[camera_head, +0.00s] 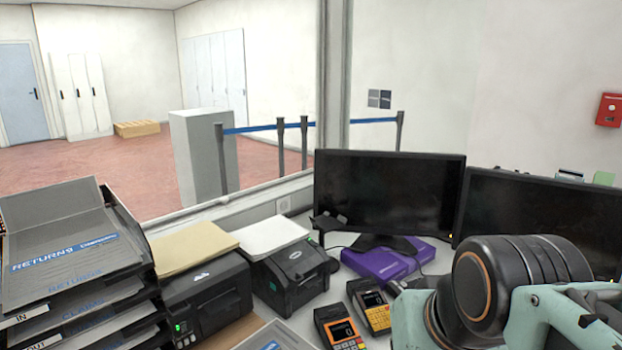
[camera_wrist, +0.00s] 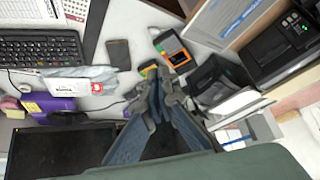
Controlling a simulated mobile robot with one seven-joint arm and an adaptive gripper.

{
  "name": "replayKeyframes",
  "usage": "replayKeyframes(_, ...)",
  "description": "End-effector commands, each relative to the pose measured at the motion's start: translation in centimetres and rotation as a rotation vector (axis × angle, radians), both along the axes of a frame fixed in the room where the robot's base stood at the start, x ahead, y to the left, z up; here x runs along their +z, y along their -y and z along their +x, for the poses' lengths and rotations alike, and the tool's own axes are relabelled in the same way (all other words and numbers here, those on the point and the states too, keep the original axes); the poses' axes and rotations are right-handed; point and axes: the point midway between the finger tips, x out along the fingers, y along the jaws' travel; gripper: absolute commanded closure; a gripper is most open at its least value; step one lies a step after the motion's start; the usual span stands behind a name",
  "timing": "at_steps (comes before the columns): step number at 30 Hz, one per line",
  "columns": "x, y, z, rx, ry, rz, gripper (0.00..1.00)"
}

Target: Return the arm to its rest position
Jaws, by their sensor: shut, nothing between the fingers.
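My arm (camera_head: 500,290) shows at the lower right in the head view, in front of the monitors.
Two monitors (camera_head: 388,195) (camera_head: 540,220) stand along the counter's back. Two card terminals (camera_head: 341,328) (camera_head: 371,304), a purple box (camera_head: 385,262), printers (camera_head: 208,300) (camera_head: 290,275) and stacked trays (camera_head: 75,260) crowd the counter. A keyboard (camera_wrist: 40,48) shows in the wrist view.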

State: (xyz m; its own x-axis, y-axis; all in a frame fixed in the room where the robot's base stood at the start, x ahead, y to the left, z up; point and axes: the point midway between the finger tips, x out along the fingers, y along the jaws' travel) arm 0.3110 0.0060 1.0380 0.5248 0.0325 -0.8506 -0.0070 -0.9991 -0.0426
Motion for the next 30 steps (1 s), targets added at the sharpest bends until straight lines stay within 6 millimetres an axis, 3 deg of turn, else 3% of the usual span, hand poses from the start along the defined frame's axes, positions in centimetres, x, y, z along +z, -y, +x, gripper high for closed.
replayKeyframes(1, -1.5, 0.7, -2.1, 0.001, -0.052, -0.040, 1.00)
replayKeyframes(2, -1.7, 0.9, -3.0, 0.004, -0.076, -0.057, 1.00)
replayKeyframes(3, 0.2, 0.7, -2.5, 0.009, -0.065, -0.049, 1.00)
replayKeyframes(8, 3.4, 0.6, -2.4, 0.010, -0.064, -0.045, 1.00)
replayKeyframes(21, 14.0, 0.6, -2.3, 0.009, -0.062, -0.043, 1.00)
replayKeyframes(30, 16.6, 0.6, -2.3, 0.009, -0.061, -0.042, 1.00)
